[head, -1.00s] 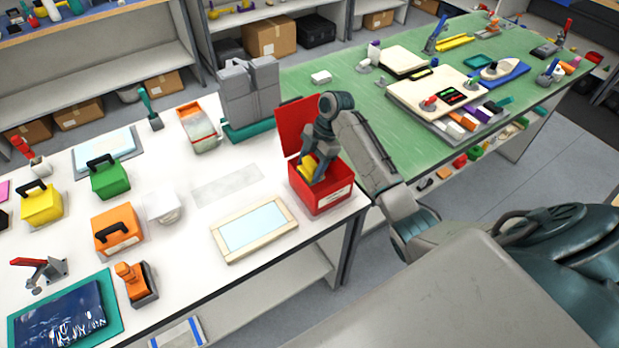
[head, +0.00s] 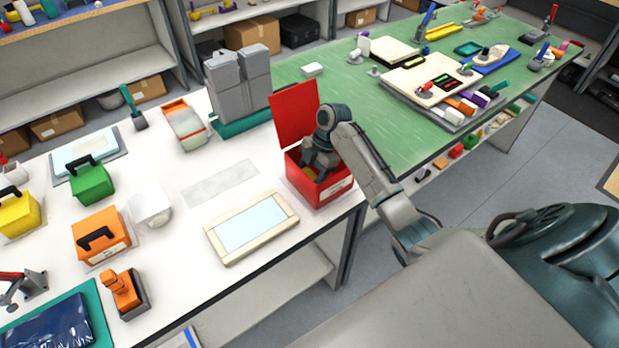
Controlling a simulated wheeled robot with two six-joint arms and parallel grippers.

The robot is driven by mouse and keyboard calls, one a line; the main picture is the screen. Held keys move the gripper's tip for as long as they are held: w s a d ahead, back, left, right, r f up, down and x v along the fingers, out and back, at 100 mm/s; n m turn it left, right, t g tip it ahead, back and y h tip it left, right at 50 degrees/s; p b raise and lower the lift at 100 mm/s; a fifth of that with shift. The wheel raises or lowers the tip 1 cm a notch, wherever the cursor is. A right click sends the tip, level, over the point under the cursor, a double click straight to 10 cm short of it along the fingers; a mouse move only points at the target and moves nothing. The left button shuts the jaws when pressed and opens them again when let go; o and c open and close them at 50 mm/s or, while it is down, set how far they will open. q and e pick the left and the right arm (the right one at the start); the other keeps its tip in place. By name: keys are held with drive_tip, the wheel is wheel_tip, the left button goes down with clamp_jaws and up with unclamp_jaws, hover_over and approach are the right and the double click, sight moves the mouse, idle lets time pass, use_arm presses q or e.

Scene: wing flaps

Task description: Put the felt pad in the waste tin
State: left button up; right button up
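The waste tin appears to be the red box (head: 330,190) at the right front corner of the white bench, with its red lid (head: 295,114) standing open. My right gripper (head: 314,166) reaches down into it from above. A small yellow patch (head: 311,173), likely the felt pad, shows inside the tin by the fingers. The tin's walls and the gripper hide most of it. I cannot tell whether the fingers still hold it. My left gripper is not in view.
A framed pale panel (head: 250,228) lies left of the tin. Orange (head: 101,236), green (head: 91,182) and yellow (head: 18,214) boxes with black handles stand further left. Grey blocks (head: 237,85) stand behind the tin. The green bench (head: 390,130) adjoins at the right.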

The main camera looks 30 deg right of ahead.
drive_tip(key=shift+s+d, duration=0.1)
drive_tip(key=o, duration=0.5)
drive_tip(key=shift+d+f, duration=0.1)
drive_tip(key=shift+f, duration=0.05)
drive_tip(key=o, duration=0.4)
drive_tip(key=shift+o, duration=0.2)
drive_tip(key=shift+r, duration=0.25)
drive_tip(key=shift+d+r, duration=0.15)
drive_tip(key=shift+r, duration=0.1)
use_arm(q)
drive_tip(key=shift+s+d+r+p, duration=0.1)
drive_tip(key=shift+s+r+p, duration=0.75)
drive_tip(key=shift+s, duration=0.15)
use_arm(e)
drive_tip(key=v, duration=1.1)
drive_tip(key=shift+r, duration=0.2)
